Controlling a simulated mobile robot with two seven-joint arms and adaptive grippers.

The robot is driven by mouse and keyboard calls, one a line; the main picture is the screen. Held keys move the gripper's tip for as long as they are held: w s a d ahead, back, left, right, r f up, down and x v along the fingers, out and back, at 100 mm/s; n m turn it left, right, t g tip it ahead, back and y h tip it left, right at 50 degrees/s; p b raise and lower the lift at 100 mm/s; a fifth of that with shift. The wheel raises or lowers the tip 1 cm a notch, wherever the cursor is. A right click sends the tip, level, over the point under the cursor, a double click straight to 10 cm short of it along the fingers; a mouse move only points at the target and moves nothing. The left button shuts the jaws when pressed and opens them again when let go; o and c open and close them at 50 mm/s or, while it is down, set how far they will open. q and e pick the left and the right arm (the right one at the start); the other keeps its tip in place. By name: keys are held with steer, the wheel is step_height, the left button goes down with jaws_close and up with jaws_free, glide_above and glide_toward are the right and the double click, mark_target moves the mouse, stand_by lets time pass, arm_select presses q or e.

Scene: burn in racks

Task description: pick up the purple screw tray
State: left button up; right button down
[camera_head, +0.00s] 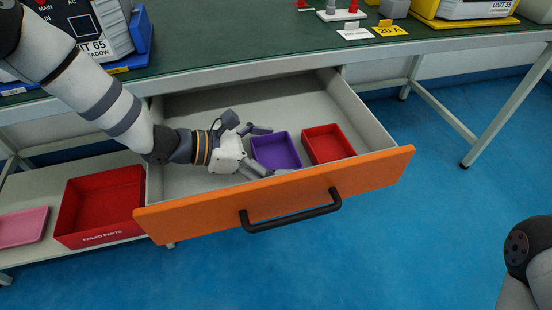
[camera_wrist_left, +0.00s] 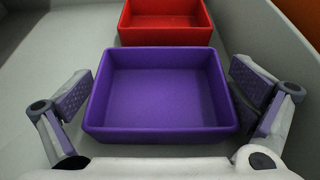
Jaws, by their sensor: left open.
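The purple screw tray (camera_head: 277,151) lies in the open drawer, left of a red tray. It is an empty, shallow, open-topped box. My left gripper (camera_head: 262,150) reaches into the drawer from the left and is open, one finger on each side of the purple tray. In the left wrist view, the purple tray (camera_wrist_left: 160,95) sits between the two spread fingers, with a gap visible on the left side. On the right, the finger is close to the tray wall, and I cannot tell whether it touches. My right gripper is not in view.
The red tray (camera_head: 327,144) sits just beyond the purple one. The drawer's orange front (camera_head: 370,178) with its black handle (camera_head: 290,217) stands along the near side. A red bin (camera_head: 100,202) and a pink tray (camera_head: 22,228) rest on the shelf at left. The green bench top (camera_head: 240,35) is above.

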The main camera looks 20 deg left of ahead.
arm_select(q)
steer(key=c, duration=1)
